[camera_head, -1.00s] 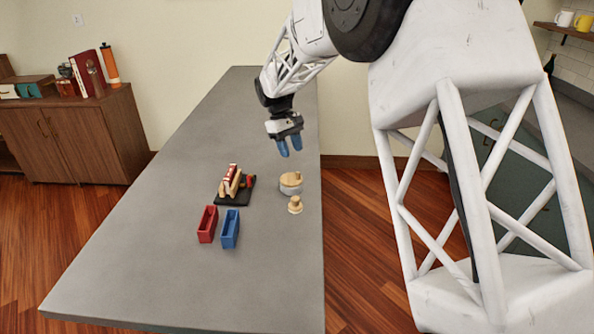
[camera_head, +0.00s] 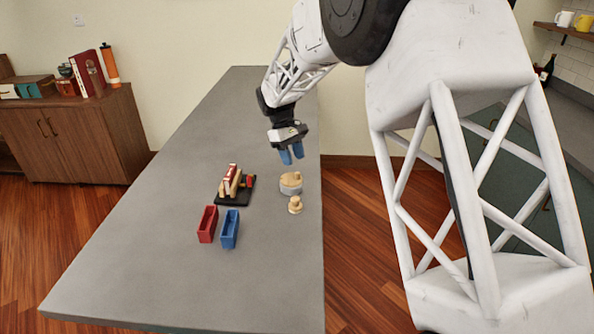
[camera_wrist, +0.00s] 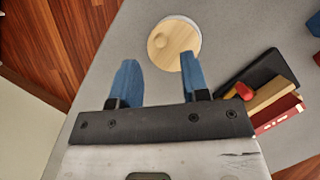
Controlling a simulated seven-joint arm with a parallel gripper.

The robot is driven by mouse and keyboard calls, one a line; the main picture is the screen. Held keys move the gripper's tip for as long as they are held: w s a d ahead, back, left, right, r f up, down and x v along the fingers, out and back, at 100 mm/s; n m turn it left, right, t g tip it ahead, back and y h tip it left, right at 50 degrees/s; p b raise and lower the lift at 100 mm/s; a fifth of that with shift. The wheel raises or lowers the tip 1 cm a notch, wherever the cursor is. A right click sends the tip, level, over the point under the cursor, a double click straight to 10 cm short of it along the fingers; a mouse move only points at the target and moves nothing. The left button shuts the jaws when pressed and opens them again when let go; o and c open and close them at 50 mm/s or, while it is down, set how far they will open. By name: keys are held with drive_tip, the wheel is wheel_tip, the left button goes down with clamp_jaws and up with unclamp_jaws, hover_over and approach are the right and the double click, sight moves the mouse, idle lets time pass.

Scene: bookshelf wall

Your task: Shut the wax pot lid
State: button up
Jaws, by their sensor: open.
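The wax pot (camera_head: 291,189) is a low, round, pale grey pot near the table's right edge. Its round wooden lid (camera_head: 289,180) lies over its top, with a small knob off centre. In the wrist view the lid (camera_wrist: 178,48) shows from above with a pale rim of the pot (camera_wrist: 196,27) along one side; I cannot tell whether it is fully seated. My gripper (camera_head: 291,155), with blue fingers, is open and empty above and behind the pot in the head view. In the wrist view the fingertips (camera_wrist: 159,64) lie close to the lid's near edge, apparently apart from it.
To the left are a black tray (camera_head: 232,199) with upright pieces, a red bin (camera_head: 207,225) and a blue bin (camera_head: 230,230). The grey table (camera_head: 150,260) is clear elsewhere.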

sight(298, 173)
drive_tip(key=shift+x, duration=2.5)
clamp_jaws()
drive_tip(key=shift+s, duration=0.1)
drive_tip(key=shift+s+m+g, duration=0.3)
drive_tip(key=shift+s+m, duration=0.1)
drive_tip(key=shift+m, duration=0.7)
unclamp_jaws()
